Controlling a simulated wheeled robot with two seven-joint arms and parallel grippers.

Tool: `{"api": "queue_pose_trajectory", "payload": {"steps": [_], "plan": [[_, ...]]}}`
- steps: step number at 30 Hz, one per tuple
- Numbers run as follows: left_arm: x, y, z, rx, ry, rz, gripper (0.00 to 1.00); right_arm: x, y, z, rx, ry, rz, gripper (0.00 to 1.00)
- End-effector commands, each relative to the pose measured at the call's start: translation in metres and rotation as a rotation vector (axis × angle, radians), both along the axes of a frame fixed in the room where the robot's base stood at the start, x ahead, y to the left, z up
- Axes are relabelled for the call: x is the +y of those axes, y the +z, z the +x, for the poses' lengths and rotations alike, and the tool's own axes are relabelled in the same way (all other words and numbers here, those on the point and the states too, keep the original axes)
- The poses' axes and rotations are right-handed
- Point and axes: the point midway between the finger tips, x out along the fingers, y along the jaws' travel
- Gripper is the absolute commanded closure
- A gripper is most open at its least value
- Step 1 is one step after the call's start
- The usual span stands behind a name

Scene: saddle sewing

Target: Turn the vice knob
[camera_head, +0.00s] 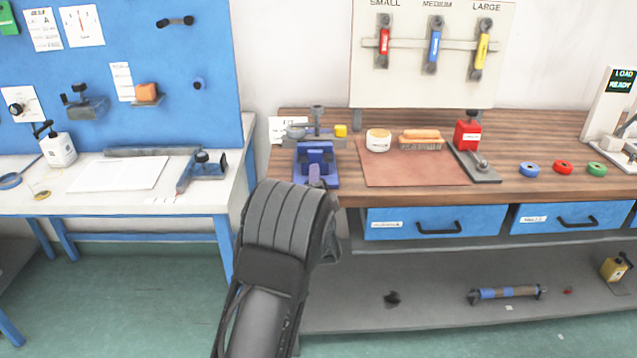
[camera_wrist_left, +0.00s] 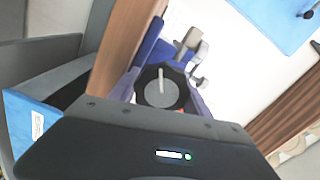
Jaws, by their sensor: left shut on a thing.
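The blue-purple vice (camera_head: 317,156) stands at the left front of the wooden bench. Its dark, many-sided knob (camera_wrist_left: 158,92) with a pale stripe shows large in the left wrist view, facing the camera. My left gripper (camera_wrist_left: 160,106) is at the front of the vice, shut on the knob. Its housing covers the lower edge of that view, and the fingertips are hard to make out. In the head view my left arm comes up from below and its wrist hides the knob and the fingers. My right gripper is in neither view.
Blue drawers (camera_head: 435,222) lie under the bench edge. A white table (camera_head: 120,190) stands left, across a gap.

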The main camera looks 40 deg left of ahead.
Motion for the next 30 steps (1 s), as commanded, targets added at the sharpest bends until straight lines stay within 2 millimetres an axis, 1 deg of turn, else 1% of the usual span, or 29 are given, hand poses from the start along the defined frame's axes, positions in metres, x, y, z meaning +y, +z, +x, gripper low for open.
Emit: {"api": "queue_pose_trajectory", "payload": {"steps": [1,9,24,27,30], "plan": [[-0.001,-0.001,0.0,0.004,-0.002,0.001,0.43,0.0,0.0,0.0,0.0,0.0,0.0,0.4],[-0.001,-0.001,0.0,0.002,-0.002,0.0,0.22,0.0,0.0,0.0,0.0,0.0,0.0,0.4],[-0.001,-0.003,0.0,0.001,-0.002,-0.01,0.22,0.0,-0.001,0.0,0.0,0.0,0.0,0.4],[0.0,-0.004,-0.001,-0.019,-0.001,-0.036,0.22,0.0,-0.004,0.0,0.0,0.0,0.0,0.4],[-0.001,-0.005,0.0,-0.067,-0.002,-0.1,0.22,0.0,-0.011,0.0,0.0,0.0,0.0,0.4]]}}
